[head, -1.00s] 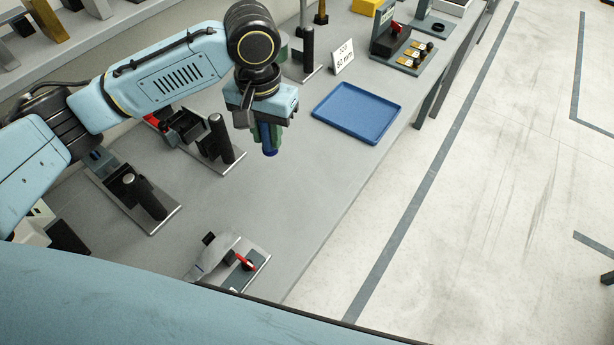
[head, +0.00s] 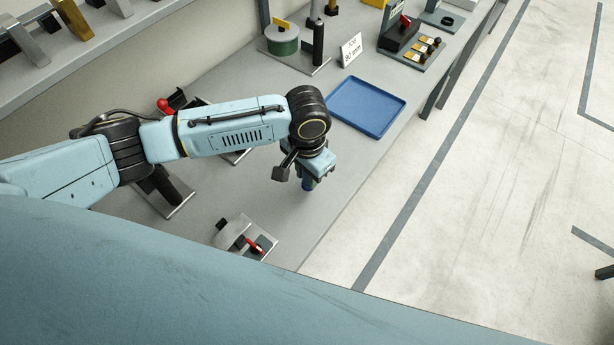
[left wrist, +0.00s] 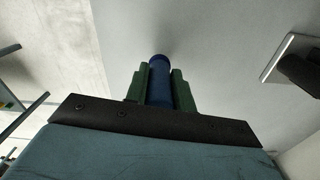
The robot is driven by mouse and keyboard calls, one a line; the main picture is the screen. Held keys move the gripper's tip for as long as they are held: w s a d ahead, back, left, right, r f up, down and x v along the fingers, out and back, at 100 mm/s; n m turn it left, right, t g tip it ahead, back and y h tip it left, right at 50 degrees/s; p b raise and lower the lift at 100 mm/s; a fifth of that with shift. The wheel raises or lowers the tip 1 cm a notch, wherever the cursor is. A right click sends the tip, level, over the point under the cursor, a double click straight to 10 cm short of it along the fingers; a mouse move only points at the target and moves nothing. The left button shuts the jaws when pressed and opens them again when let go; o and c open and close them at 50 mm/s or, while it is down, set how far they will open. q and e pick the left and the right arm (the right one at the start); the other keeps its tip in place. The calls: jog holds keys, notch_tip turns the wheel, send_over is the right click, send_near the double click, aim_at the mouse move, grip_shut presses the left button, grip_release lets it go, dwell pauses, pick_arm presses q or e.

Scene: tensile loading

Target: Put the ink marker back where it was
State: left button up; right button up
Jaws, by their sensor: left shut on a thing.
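The ink marker (left wrist: 161,84) is a dark blue cylinder between the two green fingers of my left gripper (left wrist: 160,90). In the head view the left gripper (head: 308,182) points down over the grey bench, in front of the blue tray, shut on the marker. Only the lower end of the marker shows there, and the frames do not show clearly whether it touches the bench top. My right gripper is not in view.
The blue tray (head: 368,106) lies empty on the bench (head: 300,232), beside a small "80 mm" sign (head: 351,49). A fixture with a red handle (head: 246,238) stands near the front edge. A black post (head: 318,42) stands behind. Bare bench surrounds the gripper.

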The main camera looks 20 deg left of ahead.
pick_arm(q)
jog(key=shift+f, duration=0.9)
jog(key=o, duration=1)
notch_tip(320, 180, up, 12)
jog(key=shift+r+p, duration=0.1)
jog(key=shift+p, duration=0.45)
